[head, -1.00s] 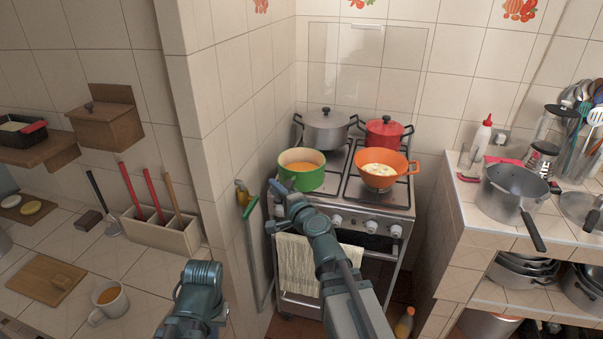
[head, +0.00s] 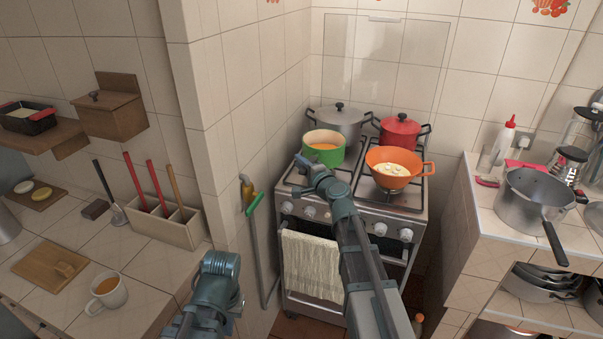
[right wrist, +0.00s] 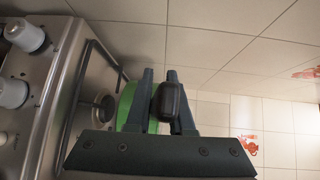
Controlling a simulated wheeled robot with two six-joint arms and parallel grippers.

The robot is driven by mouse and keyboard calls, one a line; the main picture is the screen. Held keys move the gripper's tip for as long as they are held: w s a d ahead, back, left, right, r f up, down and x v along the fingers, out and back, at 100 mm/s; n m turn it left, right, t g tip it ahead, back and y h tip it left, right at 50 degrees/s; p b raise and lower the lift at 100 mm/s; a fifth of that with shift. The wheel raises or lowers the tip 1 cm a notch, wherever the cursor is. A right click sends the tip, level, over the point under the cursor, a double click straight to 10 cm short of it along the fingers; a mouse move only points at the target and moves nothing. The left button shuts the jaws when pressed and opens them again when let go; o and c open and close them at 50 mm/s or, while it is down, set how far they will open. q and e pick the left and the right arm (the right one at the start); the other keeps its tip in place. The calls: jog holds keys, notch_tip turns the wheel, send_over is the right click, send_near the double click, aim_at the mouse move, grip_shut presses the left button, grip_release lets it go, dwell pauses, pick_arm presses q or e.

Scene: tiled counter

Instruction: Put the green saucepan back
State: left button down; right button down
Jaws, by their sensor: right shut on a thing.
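The green saucepan (head: 335,157) with orange contents is at the left of the stove (head: 375,220), in front of the grey pot (head: 350,120). It looks upright; I cannot tell whether its base touches the stove. My right gripper (head: 304,163) is at its near side, shut on its handle. In the right wrist view the dark handle (right wrist: 170,102) lies between the fingers of the right gripper (right wrist: 160,78), with the green side of the saucepan (right wrist: 126,106) behind. My left arm shows at the bottom (head: 215,285); its fingers are not clear.
An orange pan (head: 393,158) with pale food stands at the front right of the stove, a red pot (head: 402,128) behind it. A tiled wall (head: 235,120) rises close on the left. A cloth (head: 312,265) hangs on the oven front. The front-left stove area looks clear.

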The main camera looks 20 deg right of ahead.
notch_tip(320, 180, down, 3)
jog(key=shift+b, duration=1.25)
jog(key=c, duration=1.2)
grip_release()
jog(key=shift+f, duration=0.15)
jog(key=shift+c, duration=0.2)
jog(key=o, duration=0.4)
jog(key=shift+o, duration=0.2)
jog(key=p+v, duration=0.1)
jog(key=v, duration=1.1)
